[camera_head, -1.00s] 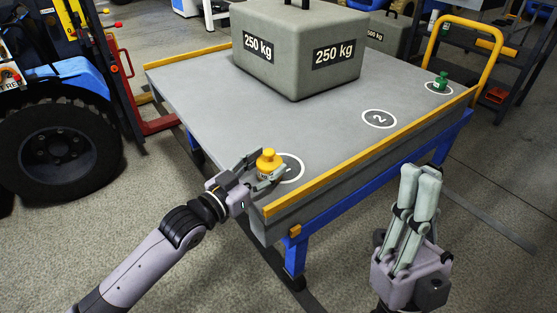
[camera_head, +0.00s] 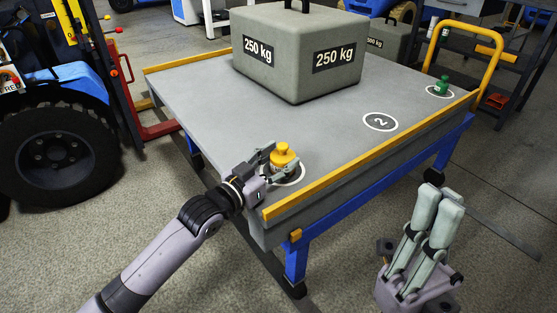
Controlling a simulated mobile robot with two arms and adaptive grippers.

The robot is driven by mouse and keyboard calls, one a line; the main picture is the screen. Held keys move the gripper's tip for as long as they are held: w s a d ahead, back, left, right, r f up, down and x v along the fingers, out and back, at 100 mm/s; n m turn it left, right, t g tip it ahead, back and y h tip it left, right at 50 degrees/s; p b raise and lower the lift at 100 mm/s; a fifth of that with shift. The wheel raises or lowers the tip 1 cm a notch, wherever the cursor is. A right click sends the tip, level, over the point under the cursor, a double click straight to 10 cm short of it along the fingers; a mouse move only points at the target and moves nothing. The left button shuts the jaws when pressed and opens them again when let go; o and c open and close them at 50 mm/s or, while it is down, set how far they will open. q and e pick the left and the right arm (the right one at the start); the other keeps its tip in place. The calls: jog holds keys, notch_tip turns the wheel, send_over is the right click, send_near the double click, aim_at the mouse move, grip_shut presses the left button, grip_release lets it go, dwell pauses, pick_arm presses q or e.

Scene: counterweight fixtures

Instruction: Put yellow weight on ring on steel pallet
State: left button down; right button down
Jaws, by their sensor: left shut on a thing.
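The yellow weight (camera_head: 283,156) is between the fingers of my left gripper (camera_head: 275,166), which is shut on it. It is at the near left corner of the steel pallet (camera_head: 215,118), over a white ring (camera_head: 298,178) that is partly hidden by the weight and gripper. I cannot tell if the weight touches the surface. Another ring marked 2 (camera_head: 380,121) is empty at the right edge. A green weight (camera_head: 442,86) stands on a third ring (camera_head: 430,91). My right gripper (camera_head: 440,199) is off the pallet at the lower right, its fingers close together, and looks empty.
A large grey 250 kg block (camera_head: 298,60) stands at the back of the pallet. Yellow rails (camera_head: 370,150) edge it, and a yellow handle (camera_head: 490,52) rises at the far right. A forklift wheel (camera_head: 52,152) is at the left. The pallet's middle is clear.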

pick_arm(q)
jog(key=shift+r, duration=0.1)
jog(key=c, duration=0.7)
grip_release()
jog(key=shift+f, duration=0.2)
